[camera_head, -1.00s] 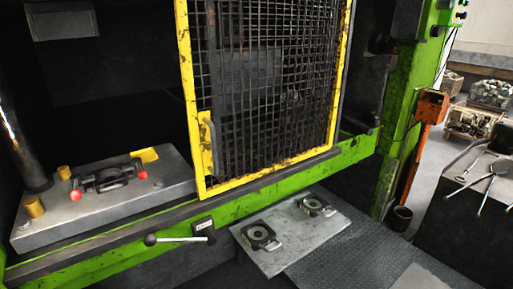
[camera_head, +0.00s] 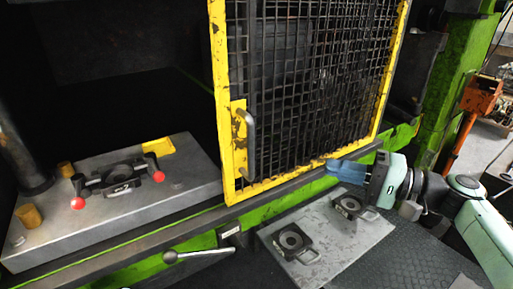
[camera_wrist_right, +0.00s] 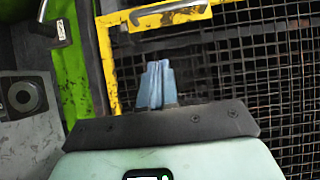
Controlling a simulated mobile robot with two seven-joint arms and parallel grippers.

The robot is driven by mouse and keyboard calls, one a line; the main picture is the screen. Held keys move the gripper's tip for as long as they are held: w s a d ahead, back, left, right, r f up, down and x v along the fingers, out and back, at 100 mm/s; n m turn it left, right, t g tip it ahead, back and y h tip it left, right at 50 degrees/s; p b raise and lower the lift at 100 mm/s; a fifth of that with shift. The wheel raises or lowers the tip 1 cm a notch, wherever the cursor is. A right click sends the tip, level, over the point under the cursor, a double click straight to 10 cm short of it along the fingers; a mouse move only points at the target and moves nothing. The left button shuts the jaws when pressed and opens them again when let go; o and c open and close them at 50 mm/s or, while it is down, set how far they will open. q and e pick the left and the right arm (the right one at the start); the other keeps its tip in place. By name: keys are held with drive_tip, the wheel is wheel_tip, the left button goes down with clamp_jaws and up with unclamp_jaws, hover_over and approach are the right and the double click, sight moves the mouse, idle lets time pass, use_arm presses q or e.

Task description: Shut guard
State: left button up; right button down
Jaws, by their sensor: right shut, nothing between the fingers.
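The guard (camera_head: 234,150) is a yellow-framed black mesh panel on the front of the press. It stands over the right part of the opening, and the left part is uncovered. Its grey handle (camera_head: 250,138) is upright on the left side of the frame. My right gripper (camera_head: 332,165) is in front of the guard's lower edge, to the right of the handle and apart from it. Its blue fingers are together and empty. The right wrist view shows the fingers (camera_wrist_right: 155,78) before the mesh, with the guard's yellow frame (camera_wrist_right: 105,50) and handle (camera_wrist_right: 168,14) beyond. My left gripper is not in view.
A grey die block (camera_head: 190,190) with red-knobbed tooling sits in the uncovered part. A lever (camera_head: 195,255) sticks out below the green sill. A plate (camera_head: 330,230) with two die parts lies under my right gripper. An orange post (camera_head: 461,140) stands at right.

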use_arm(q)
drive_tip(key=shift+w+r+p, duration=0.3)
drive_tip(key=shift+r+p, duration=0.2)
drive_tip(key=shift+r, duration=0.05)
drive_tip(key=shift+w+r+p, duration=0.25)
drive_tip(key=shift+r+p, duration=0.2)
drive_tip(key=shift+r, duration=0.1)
use_arm(e)
drive_tip(key=s+a+x, duration=0.1)
drive_tip(key=s+x, duration=0.2)
drive_tip(key=x, duration=0.9)
drive_tip(key=shift+w+a+r, duration=0.15)
drive_tip(key=shift+a, duration=0.3)
